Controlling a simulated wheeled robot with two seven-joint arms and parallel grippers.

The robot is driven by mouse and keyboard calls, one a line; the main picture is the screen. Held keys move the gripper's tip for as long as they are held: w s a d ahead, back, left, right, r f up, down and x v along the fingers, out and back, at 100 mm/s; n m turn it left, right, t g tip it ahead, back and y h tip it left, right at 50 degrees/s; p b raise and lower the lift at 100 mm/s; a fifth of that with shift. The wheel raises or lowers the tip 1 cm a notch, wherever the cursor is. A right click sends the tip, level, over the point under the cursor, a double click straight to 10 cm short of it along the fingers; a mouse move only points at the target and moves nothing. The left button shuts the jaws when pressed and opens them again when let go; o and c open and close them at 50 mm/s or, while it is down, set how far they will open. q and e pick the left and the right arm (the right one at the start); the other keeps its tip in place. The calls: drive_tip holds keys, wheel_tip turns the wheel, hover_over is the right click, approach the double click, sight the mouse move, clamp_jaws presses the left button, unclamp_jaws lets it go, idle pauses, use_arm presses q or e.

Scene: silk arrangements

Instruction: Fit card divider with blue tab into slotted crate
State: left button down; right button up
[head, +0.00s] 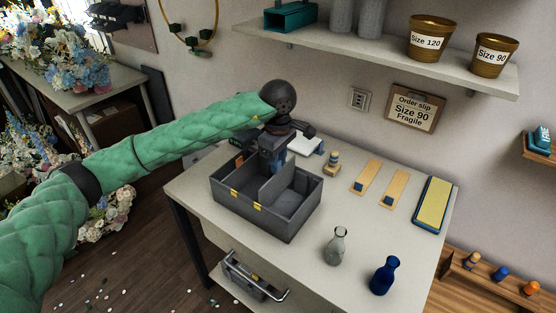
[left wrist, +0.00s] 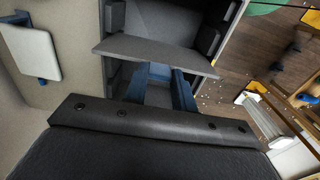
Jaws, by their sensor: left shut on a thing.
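The slotted crate (head: 268,222) is a dark grey open box with yellow marks on its rim, standing on the table's left part. My left gripper (head: 272,165) points down over the crate's back side. In the left wrist view its blue fingers (left wrist: 158,90) are shut on a grey card divider (left wrist: 150,50), which spans between the crate's slotted side walls (left wrist: 207,40). The divider (head: 279,186) stands roughly upright within the crate in the head view. Its tab is hidden at the fingers, and I cannot tell how deep it sits in slots. My right gripper is not in view.
A white panel with a blue clip (left wrist: 30,52) lies behind the crate. A small wooden stamp (head: 332,162), wooden strips (head: 366,177), a yellow pad (head: 434,203), a clear bottle (head: 336,247) and a blue bottle (head: 385,276) stand to the right. The table's front middle is clear.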

use_arm(q)
drive_tip(key=shift+f+b, duration=2.15)
drive_tip(key=shift+f, duration=0.2)
idle(0.8)
drive_tip(key=shift+f+b, duration=0.2)
drive_tip(key=shift+b, duration=0.5)
idle(0.8)
idle(0.8)
drive_tip(key=c, duration=1.1)
unclamp_jaws()
drive_tip(key=shift+r, duration=0.15)
drive_tip(key=shift+r+p, duration=0.35)
drive_tip(key=shift+r, duration=2.5)
drive_tip(key=shift+r, duration=0.1)
